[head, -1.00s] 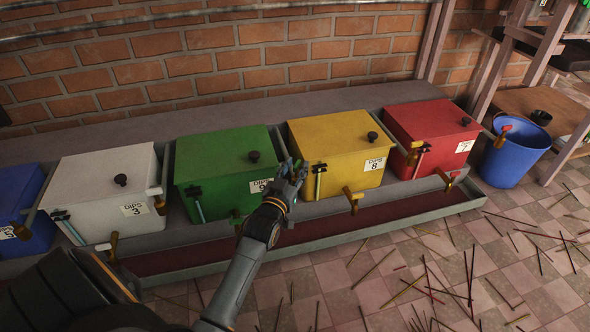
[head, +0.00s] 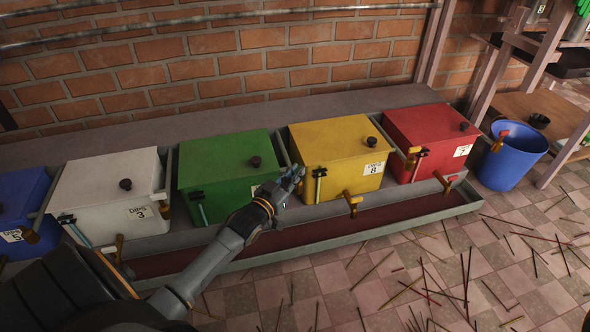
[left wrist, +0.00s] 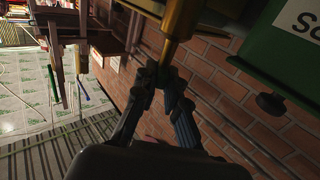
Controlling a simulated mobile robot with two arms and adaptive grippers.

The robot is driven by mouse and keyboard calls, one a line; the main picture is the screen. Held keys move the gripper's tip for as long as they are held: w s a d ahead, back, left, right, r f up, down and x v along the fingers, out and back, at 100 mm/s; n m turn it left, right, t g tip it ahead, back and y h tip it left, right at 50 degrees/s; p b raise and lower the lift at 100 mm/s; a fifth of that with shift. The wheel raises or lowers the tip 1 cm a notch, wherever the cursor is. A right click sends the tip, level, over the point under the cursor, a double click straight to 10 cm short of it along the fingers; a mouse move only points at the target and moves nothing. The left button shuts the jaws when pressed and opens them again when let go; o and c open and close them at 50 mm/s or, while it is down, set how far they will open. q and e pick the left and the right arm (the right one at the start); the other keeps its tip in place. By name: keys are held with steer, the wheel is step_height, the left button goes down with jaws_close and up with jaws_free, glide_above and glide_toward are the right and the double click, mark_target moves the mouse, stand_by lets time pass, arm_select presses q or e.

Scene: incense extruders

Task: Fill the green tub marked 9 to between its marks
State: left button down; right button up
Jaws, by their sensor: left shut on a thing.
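The green tub (head: 225,165) stands in the row between the white and yellow tubs, its lid shut with a black knob on top. A level tube (head: 202,213) is on its front left; marks on it are too small to read. Its number label is mostly hidden behind my left gripper (head: 294,176), which is at the tub's front right. In the left wrist view, my left gripper (left wrist: 165,82) is shut on a brass tap handle (left wrist: 178,28). A green box with a partly seen label (left wrist: 300,20) is to its right there. My right gripper is not in view.
A white tub marked 3 (head: 105,200), a yellow one marked 8 (head: 335,150) and a red one marked 7 (head: 430,140) stand in the row. A long trough (head: 400,220) runs below the taps. A blue bucket (head: 513,160) stands right; sticks litter the floor.

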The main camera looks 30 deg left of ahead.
arm_select(q)
steer(key=shift+a+r+m+h, duration=0.15)
steer(key=shift+m+h, duration=1.05)
steer(key=shift+h, duration=0.7)
steer(key=c, duration=1.4)
jaws_free()
steer(key=shift+s, duration=0.1)
steer(key=s+a, duration=0.2)
steer(key=s, duration=0.9)
steer(key=shift+s, duration=0.25)
